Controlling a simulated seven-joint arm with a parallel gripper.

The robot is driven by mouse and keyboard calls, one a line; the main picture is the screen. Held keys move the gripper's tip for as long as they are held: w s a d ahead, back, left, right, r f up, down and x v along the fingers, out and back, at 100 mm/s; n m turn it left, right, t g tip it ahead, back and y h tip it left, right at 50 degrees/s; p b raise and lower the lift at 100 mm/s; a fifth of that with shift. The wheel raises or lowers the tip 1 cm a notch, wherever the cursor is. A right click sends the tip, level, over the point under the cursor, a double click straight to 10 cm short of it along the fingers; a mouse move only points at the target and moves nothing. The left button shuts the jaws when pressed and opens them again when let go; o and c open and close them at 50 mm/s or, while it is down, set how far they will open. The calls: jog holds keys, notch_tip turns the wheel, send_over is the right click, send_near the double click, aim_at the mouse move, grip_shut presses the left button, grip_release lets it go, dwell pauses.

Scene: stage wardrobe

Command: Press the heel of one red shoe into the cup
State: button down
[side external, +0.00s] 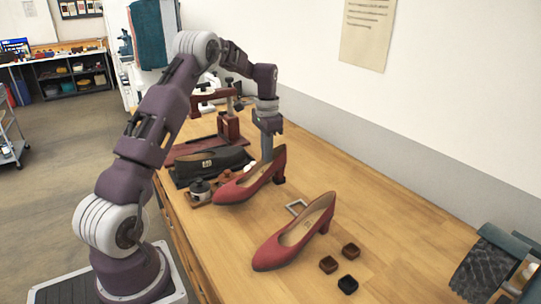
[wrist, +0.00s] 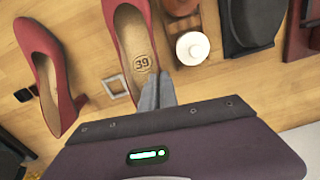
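One red shoe (side external: 238,187), toe to the left, is at my gripper (side external: 267,155). In the wrist view this shoe (wrist: 130,30) shows a "39" on its insole. My gripper's fingers (wrist: 158,92) are close together and appear shut on the shoe's rear rim; the exact contact is hidden. Whether the shoe touches the table is unclear. The second red shoe (side external: 280,250) stands on the table nearer the camera; it also shows in the wrist view (wrist: 42,60). A small square metal frame (side external: 297,207) lies between the shoes. I cannot tell which thing is the cup.
A dark red press-like stand (side external: 229,126) and a black shoe-like item (side external: 205,166) are behind. A dark jar with a pale lid (side external: 199,188) sits near the left table edge. Several small square blocks (side external: 328,264) lie in front.

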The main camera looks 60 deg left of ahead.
aim_at(267, 164)
jog(key=shift+f, duration=1.7)
dwell(0.6)
jog(key=c, duration=1.6)
grip_release()
jog(key=shift+o, duration=0.2)
jog(key=r, duration=0.3)
jog(key=d+r, duration=0.1)
jog(key=r, duration=0.4)
jog(key=shift+d+r, duration=0.15)
jog(key=shift+r, duration=0.15)
jog(key=s+d+r+t, duration=0.1)
jog(key=s+d+r, duration=0.3)
jog(key=d+r, duration=0.3)
jog(key=s+d+r+t, duration=0.1)
jog(key=s+d+r, duration=0.35)
jog(key=d, duration=0.35)
jog(key=s+d+t, duration=0.1)
jog(key=s+d, duration=0.5)
jog(key=s, duration=0.4)
jog(key=s+d+f+n+t, duration=0.1)
jog(key=s+d+t, duration=0.1)
jog(key=s+d, duration=0.5)
jog(key=s, duration=0.2)
jog(key=shift+s+f+t, duration=0.15)
jog(key=shift+s+t, duration=0.15)
jog(key=shift+s, duration=0.1)
